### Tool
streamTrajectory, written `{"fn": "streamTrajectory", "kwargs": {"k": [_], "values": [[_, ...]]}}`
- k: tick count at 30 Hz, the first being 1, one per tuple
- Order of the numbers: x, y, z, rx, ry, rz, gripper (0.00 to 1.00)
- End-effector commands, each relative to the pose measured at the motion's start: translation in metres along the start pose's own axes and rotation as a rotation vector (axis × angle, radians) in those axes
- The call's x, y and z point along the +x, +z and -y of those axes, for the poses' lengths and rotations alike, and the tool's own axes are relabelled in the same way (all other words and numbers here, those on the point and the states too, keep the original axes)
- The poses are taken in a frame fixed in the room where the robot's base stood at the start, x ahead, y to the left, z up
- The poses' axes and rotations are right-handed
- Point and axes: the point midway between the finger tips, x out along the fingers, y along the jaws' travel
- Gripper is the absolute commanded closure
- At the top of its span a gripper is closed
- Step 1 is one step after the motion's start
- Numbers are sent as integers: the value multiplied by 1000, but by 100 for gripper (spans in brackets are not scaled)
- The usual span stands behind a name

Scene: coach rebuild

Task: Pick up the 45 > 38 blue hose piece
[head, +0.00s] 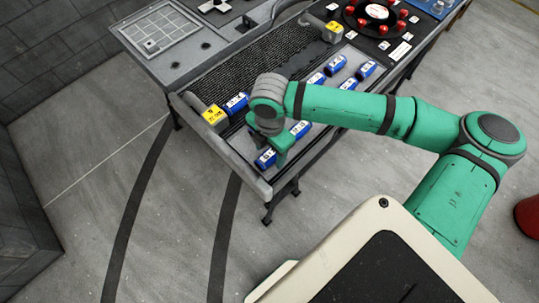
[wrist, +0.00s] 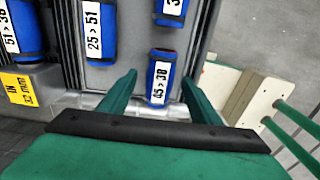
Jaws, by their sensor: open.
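In the wrist view, the blue hose piece labelled 45 > 38 (wrist: 160,72) stands out between my two fingers. Its white label faces the camera. My gripper (wrist: 159,82) is open, with one green finger on each side of the piece and a visible gap on both sides. In the head view, my gripper (head: 277,153) is low over the near end of the workbench. A blue piece (head: 265,158) beside it seems to be the same one, but its label is too small to read there.
A blue piece labelled 25 > 51 (wrist: 99,32) lies left of the target, and another (wrist: 172,10) lies beyond it. A yellow-marked block (head: 215,116) stands at the ribbed belt's near end. More blue pieces lie farther along the tray (head: 335,64). Open floor (head: 180,210) surrounds the bench's near end.

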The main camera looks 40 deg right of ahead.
Motion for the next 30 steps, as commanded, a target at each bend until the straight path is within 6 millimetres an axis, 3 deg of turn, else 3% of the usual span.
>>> {"fn": "streamTrajectory", "kwargs": {"k": [9,11,15,30], "values": [[6,0,0,-1,0,1,43],[6,0,0,-1,0,1,54],[6,0,0,-1,0,1,88],[-3,-2,-2,-5,2,1,89]]}}
